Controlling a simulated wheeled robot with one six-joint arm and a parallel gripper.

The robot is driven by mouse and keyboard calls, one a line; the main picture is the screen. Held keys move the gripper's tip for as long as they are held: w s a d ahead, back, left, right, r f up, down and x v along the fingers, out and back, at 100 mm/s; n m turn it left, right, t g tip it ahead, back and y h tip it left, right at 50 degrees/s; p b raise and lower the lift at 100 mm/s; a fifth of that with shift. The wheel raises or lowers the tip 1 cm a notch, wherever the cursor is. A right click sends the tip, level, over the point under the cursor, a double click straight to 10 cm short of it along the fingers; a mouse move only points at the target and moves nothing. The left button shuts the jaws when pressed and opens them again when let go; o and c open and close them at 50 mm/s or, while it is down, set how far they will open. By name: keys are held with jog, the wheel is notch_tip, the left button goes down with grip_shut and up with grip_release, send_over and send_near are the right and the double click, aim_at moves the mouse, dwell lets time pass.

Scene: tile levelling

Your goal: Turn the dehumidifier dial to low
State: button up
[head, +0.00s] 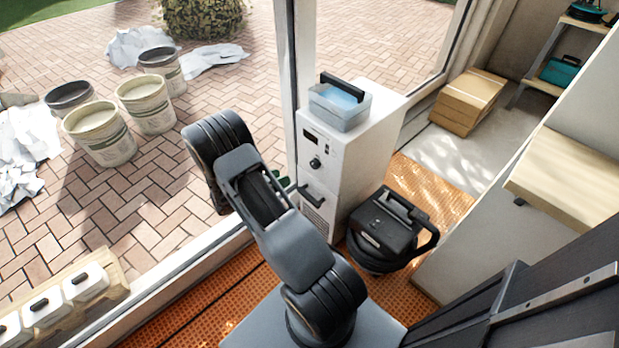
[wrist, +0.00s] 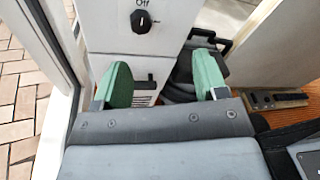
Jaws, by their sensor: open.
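The dehumidifier is a tall white cabinet (head: 360,150) by the glass door frame in the head view. Its black round dial (head: 315,164) sits on the upper front face. In the wrist view the dial (wrist: 143,21) is at the top, just under the printed word "Off"; a light pointer mark shows on it, but its exact setting is hard to read. My gripper (wrist: 162,75) has two green fingers spread wide with nothing between them. It is apart from the dial, which appears above the fingers in the wrist view. In the head view my arm mostly hides the gripper.
A clear blue-grey container (head: 340,106) stands on top of the cabinet. A black machine (head: 390,232) sits on the orange floor to its right. Cardboard boxes (head: 468,100) lie behind. Several buckets (head: 97,132) stand on brick paving outside at left. A door frame (head: 292,60) is close by.

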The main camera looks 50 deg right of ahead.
aim_at(313, 166)
notch_tip(313, 166, down, 5)
jog(key=d+n+t+h+b, duration=0.1)
jog(key=d+n, duration=0.1)
jog(key=n, duration=0.1)
jog(key=d, duration=0.4)
jog(key=d+b, duration=0.1)
jog(key=d, duration=0.3)
jog(key=d+b, duration=0.1)
jog(key=d, duration=0.3)
jog(key=shift+s+d+f, duration=0.15)
jog(key=shift+s+d, duration=0.1)
jog(key=shift+s, duration=0.15)
jog(key=shift+a, duration=0.15)
jog(key=c, duration=0.9)
